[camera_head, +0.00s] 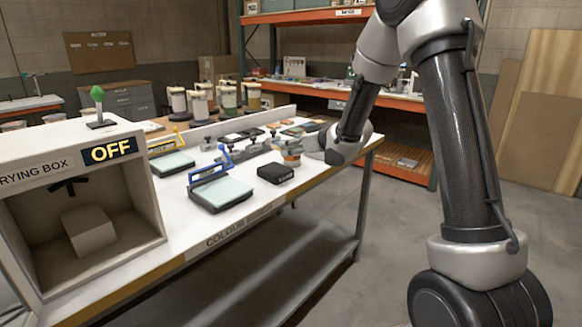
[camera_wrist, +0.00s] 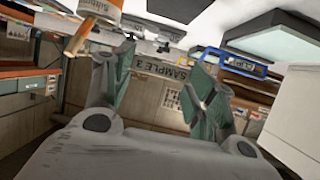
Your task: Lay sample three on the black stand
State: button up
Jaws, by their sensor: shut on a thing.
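Sample three (camera_wrist: 168,74) shows in the wrist view as a thin flat piece seen nearly edge-on, with a "SAMPLE 3" label. My gripper (camera_wrist: 155,84) is shut on it, with one green-padded finger at each side. A low black block (camera_head: 275,173), which looks like the black stand, sits near the front edge of the white worktable (camera_head: 315,172). A dark block also shows at the top of the wrist view (camera_wrist: 180,13). In the head view my gripper is small beside that block, and sample three cannot be made out there.
A blue-handled press (camera_head: 217,190) stands left of the black block, and a yellow-handled one (camera_head: 170,160) behind it. The drying box (camera_head: 140,200), marked OFF, stands at the left.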

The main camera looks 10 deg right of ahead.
notch_tip(320, 180, down, 9)
jog(key=shift+s+r, duration=0.1)
dwell(0.3)
jog(key=o, duration=0.9)
jog(key=shift+o, duration=0.2)
